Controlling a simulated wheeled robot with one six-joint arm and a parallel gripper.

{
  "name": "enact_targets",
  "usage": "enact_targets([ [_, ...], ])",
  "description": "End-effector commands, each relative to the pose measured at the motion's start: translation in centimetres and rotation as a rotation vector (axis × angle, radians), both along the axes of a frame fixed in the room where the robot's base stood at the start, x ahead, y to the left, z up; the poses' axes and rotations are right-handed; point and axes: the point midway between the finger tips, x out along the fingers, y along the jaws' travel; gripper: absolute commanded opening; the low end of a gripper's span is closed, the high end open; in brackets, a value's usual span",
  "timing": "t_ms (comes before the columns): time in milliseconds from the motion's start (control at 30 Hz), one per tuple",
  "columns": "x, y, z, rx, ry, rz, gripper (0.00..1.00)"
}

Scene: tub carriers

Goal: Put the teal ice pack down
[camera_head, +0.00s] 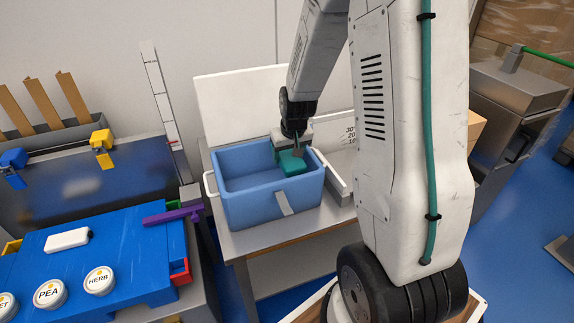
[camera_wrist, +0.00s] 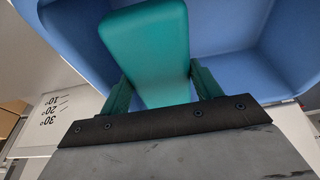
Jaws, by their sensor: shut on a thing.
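The teal ice pack (camera_head: 291,163) is held in my gripper (camera_head: 290,152) at the right end of the blue tub (camera_head: 257,205). In the wrist view the ice pack (camera_wrist: 147,52) fills the space between the two green fingers of my gripper (camera_wrist: 155,80), with the blue tub walls (camera_wrist: 222,28) around it. The jaws are shut on the pack. The tub is open at the top and its visible inside is otherwise empty. I cannot tell whether the pack touches the tub floor.
The tub stands on a grey table (camera_head: 238,240), with a white lid-like panel (camera_head: 240,103) upright behind it. A marked angle plate (camera_head: 349,131) is to its right.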

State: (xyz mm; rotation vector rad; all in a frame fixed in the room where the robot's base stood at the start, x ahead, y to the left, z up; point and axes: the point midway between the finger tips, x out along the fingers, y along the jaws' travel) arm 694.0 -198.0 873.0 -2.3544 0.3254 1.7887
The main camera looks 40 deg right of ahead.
Motion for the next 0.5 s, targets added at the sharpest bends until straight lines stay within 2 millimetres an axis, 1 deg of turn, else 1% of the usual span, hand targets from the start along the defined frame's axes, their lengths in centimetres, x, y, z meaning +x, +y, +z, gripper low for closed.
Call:
enact_targets([
  [233,-0.1,-0.2,-3.5,0.001,0.003,-0.003,0.27],
  [300,-0.1,-0.2,-3.8,0.000,0.001,-0.004,0.27],
  [500,-0.1,-0.3,-3.8,-0.001,-0.001,-0.005,0.27],
])
